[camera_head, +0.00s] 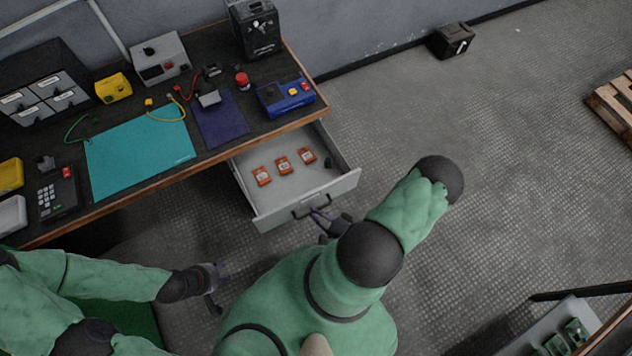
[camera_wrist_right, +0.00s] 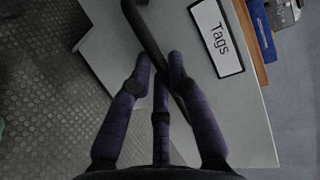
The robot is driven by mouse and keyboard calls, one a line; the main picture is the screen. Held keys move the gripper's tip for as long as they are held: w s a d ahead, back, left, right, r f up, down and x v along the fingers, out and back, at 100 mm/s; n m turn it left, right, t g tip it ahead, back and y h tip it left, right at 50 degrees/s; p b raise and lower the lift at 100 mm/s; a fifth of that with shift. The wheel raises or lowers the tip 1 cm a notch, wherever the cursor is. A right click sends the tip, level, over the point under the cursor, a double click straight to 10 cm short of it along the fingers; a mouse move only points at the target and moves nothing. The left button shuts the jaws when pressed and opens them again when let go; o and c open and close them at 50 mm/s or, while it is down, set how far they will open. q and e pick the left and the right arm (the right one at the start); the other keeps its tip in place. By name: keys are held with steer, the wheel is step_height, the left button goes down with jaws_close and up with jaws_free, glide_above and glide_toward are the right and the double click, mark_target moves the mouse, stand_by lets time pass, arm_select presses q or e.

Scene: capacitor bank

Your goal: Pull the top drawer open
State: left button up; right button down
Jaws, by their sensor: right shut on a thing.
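The top drawer (camera_head: 262,210) stands pulled out from under the workbench, its grey inside showing. Its dark bar handle (camera_head: 308,207) is on the front panel. My right gripper (camera_head: 325,217) is shut on this handle. In the right wrist view, the fingers of my right gripper (camera_wrist_right: 161,72) close around the dark handle (camera_wrist_right: 142,30), beside a white label reading "Tags" on the drawer front (camera_wrist_right: 235,110). My left gripper (camera_head: 218,287) is open and empty, low in front of the bench and apart from the drawer.
Several orange items, one of them an orange piece (camera_head: 283,166), lie in the drawer. The bench top (camera_head: 75,215) holds a teal mat (camera_head: 140,153), a blue device (camera_head: 285,97) and other tools. Floor right of the drawer is clear up to a pallet (camera_head: 612,108).

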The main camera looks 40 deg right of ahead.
steer(key=c, duration=1.1)
jaws_free()
steer(key=shift+c, duration=0.2)
steer(key=v, duration=1.2)
